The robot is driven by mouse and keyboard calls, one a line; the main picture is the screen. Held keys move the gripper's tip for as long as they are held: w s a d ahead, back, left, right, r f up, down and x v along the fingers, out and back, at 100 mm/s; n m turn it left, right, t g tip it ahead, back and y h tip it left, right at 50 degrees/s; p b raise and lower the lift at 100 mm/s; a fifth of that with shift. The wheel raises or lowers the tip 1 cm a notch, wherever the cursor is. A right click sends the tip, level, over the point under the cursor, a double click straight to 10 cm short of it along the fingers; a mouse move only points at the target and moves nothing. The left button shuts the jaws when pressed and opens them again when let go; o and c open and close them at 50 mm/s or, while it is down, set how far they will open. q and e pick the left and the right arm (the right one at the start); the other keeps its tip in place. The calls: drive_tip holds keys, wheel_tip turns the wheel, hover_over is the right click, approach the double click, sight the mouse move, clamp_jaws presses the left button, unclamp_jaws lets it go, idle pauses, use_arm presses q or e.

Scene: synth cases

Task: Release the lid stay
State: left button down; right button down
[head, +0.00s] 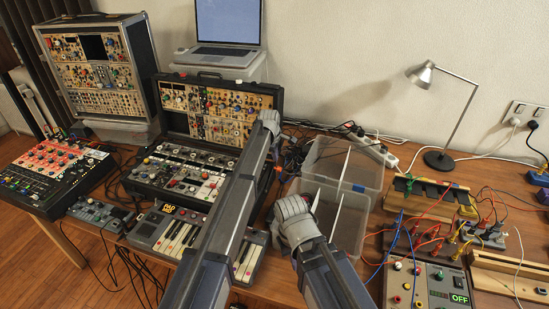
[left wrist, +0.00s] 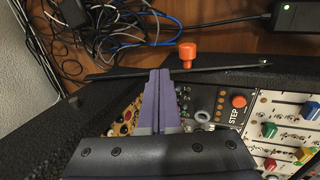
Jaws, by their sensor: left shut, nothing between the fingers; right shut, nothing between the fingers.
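The open synth case (head: 132,184) stands on the table with its lid (head: 277,92) raised. The lid stay is a thin dark bar (left wrist: 225,69) in the left wrist view, running across the case's side. An orange knob (left wrist: 187,53) sits beside the bar; it shows small in the head view (head: 277,169). My left gripper (head: 270,120) is shut and empty at the lid's right edge. Its fingertips (left wrist: 159,74) overlap the bar, left of the knob; I cannot tell whether they touch. My right gripper (head: 294,206) is shut and empty, lower, by the clear box.
A clear divided box (head: 345,240) stands right of the case. A small keyboard (head: 250,258) lies in front. Cables (left wrist: 110,25) lie behind the stay. A lamp (head: 440,160), wired modules and a power supply (head: 430,285) crowd the right side.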

use_arm(q)
drive_tip(key=shift+w+d+f+g, duration=0.1)
drive_tip(key=shift+w+f+g, duration=0.2)
drive_tip(key=shift+w+f, duration=0.25)
drive_tip(key=shift+f, duration=0.15)
drive_tip(key=shift+s+g+y, duration=0.1)
drive_tip(key=shift+g+y, duration=0.2)
drive_tip(key=shift+g, duration=0.1)
use_arm(e)
drive_tip(key=shift+f, duration=0.4)
drive_tip(key=shift+r, duration=0.1)
